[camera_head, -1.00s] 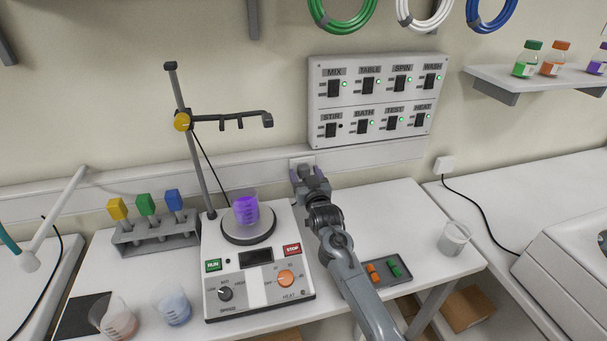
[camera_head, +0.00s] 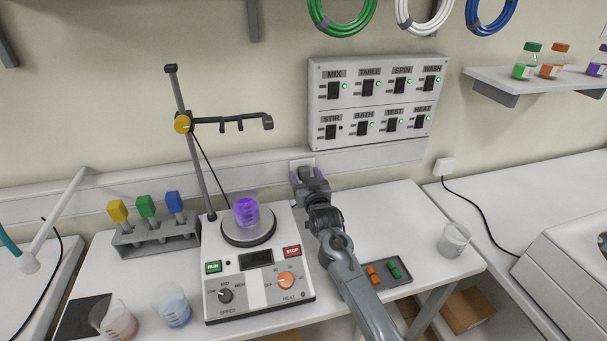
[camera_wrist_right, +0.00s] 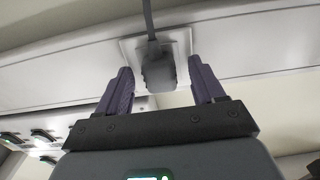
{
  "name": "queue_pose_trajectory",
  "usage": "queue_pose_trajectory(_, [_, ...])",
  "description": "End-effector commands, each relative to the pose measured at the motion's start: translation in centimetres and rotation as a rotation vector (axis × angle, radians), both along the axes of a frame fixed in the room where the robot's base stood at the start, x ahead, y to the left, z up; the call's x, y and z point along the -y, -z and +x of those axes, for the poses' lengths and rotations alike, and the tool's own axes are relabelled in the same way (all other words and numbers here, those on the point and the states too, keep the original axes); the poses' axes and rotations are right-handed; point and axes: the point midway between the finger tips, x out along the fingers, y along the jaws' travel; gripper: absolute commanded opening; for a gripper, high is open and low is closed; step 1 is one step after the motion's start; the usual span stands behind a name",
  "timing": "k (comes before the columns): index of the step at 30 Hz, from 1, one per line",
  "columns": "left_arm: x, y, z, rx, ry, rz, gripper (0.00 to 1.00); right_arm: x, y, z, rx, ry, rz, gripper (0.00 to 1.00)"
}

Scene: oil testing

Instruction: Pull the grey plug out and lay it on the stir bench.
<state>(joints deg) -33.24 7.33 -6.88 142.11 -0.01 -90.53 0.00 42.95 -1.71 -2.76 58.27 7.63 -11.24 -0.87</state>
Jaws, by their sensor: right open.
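The grey plug (camera_wrist_right: 157,70) sits in a white wall socket (camera_wrist_right: 182,45), with its dark cord running upward in the right wrist view. My right gripper (camera_wrist_right: 162,84) is open, its two purple fingers on either side of the plug with gaps to it. In the head view my right gripper (camera_head: 311,178) is at the wall behind the bench and hides most of the plug; a bit of the socket (camera_head: 301,163) shows above it. The stir bench (camera_head: 405,212) is the white table with the stirrer on it. My left gripper is not in view.
The hotplate stirrer (camera_head: 258,284) with a purple beaker (camera_head: 247,211) stands left of my right arm. A grey tray (camera_head: 404,275) with orange and green pieces lies to the right. A clear beaker (camera_head: 454,240) is near the right edge. Bench right of my arm is mostly free.

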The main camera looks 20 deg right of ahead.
Motion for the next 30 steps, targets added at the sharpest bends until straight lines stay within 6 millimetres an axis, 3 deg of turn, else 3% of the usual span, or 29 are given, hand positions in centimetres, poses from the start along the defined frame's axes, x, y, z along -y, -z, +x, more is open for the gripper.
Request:
queue_pose_trajectory(8, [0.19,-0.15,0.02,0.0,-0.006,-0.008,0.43,0.01,0.02,0.0,0.0,0.0,0.0,0.68])
queue_pose_trajectory(22, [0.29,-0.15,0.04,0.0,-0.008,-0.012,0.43,0.02,0.02,0.0,0.0,0.0,0.0,0.0])
queue_pose_trajectory(30, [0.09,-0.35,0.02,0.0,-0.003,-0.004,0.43,0.02,-0.06,-0.12,0.0,0.0,0.0,0.0])
